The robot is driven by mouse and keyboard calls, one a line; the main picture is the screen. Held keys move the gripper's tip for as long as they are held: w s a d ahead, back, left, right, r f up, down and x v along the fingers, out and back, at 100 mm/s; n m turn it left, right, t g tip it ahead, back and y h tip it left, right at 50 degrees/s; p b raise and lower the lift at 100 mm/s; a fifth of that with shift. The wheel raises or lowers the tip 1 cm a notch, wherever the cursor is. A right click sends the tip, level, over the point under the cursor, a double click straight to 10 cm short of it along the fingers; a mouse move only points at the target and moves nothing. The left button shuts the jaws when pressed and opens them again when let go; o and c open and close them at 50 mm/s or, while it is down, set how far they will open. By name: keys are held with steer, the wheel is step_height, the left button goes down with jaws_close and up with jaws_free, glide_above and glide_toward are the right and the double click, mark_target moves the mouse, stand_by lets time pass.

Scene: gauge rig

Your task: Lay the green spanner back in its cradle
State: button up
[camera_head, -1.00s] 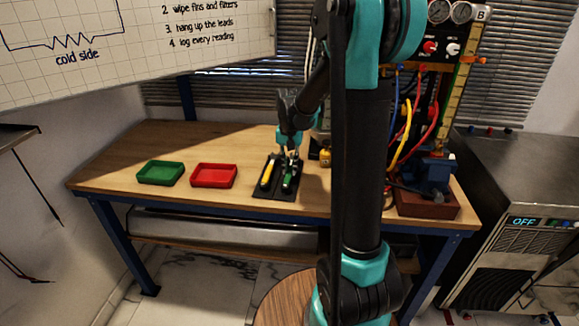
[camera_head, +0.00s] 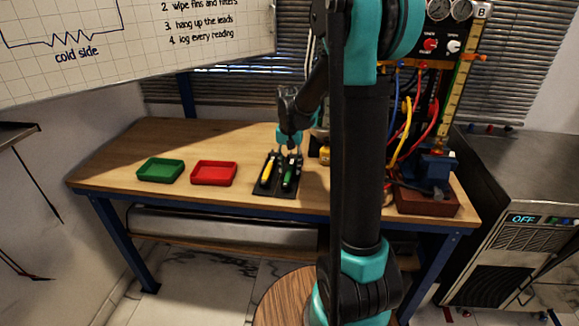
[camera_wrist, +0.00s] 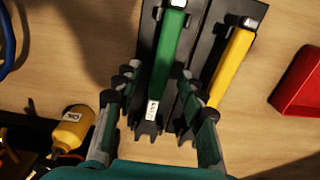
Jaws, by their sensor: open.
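The green spanner (camera_wrist: 165,55) lies lengthwise in one channel of the black cradle (camera_wrist: 190,65), with its open-jaw end towards my wrist. In the head view the green spanner (camera_head: 288,179) is in the right-hand channel of the cradle (camera_head: 275,193). A yellow spanner (camera_wrist: 231,65) lies beside it in the other channel. My gripper (camera_wrist: 160,85) is open, its fingers spread to either side of the green spanner and apart from it. In the head view my gripper (camera_head: 290,152) hangs above the cradle's far end.
A red tray (camera_head: 214,174) and a green tray (camera_head: 160,171) stand left of the cradle on the wooden bench (camera_head: 225,140). A yellow bottle (camera_wrist: 72,127) stands close by my gripper's left side in the wrist view. The hose rig and vise (camera_head: 435,168) are at the right.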

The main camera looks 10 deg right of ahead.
step_height(320, 180, up, 12)
stand_by(0.6)
stand_by(1.3)
